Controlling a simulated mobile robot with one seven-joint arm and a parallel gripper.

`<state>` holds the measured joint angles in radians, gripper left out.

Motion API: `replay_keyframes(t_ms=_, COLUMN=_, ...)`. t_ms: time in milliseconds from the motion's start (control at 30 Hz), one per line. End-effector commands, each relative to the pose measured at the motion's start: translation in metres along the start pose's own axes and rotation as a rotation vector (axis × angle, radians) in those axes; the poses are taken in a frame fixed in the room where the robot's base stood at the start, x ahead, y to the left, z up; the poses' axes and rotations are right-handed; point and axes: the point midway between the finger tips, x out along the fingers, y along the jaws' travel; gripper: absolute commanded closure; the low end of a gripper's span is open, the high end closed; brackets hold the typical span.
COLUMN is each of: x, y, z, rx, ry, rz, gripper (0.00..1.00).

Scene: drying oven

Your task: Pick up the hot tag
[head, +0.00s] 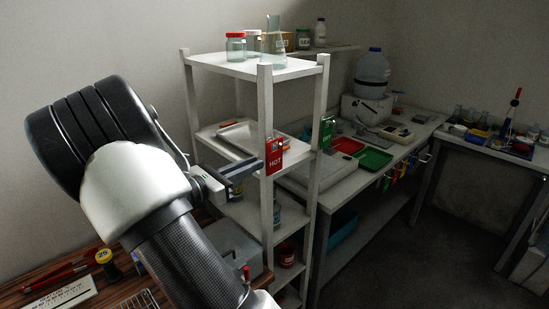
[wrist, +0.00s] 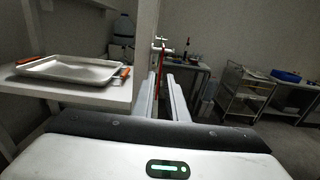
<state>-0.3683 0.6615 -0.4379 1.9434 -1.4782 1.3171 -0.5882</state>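The hot tag (head: 275,156) is a red card with white "HOT" lettering. It hangs on the front post of the white shelf rack in the head view. In the wrist view it shows nearly edge-on as a thin red strip (wrist: 161,59), just beyond and between the fingertips. My gripper (head: 246,173) is level with the tag, just to its left in the head view. In the wrist view my gripper (wrist: 164,80) has two parallel fingers with a gap between them and nothing held. I cannot tell whether the fingertips touch the tag.
A green tag (head: 327,132) hangs on the neighbouring post. The rack shelf (wrist: 100,97) with a metal tray (wrist: 72,70) lies close left of my fingers. Glassware stands on the top shelf (head: 247,67). A bench with red and green trays (head: 374,158) stands behind.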

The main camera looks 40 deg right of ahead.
Motion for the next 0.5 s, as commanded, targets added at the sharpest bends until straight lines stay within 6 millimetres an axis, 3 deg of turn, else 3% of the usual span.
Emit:
replay_keyframes(t_ms=267, x=0.017, y=0.000, z=0.000, rx=0.000, ry=0.001, rz=-0.001, gripper=0.88)
replay_keyframes(t_ms=500, x=0.052, y=-0.001, z=-0.002, rx=0.001, ry=0.000, rz=-0.004, gripper=0.88)
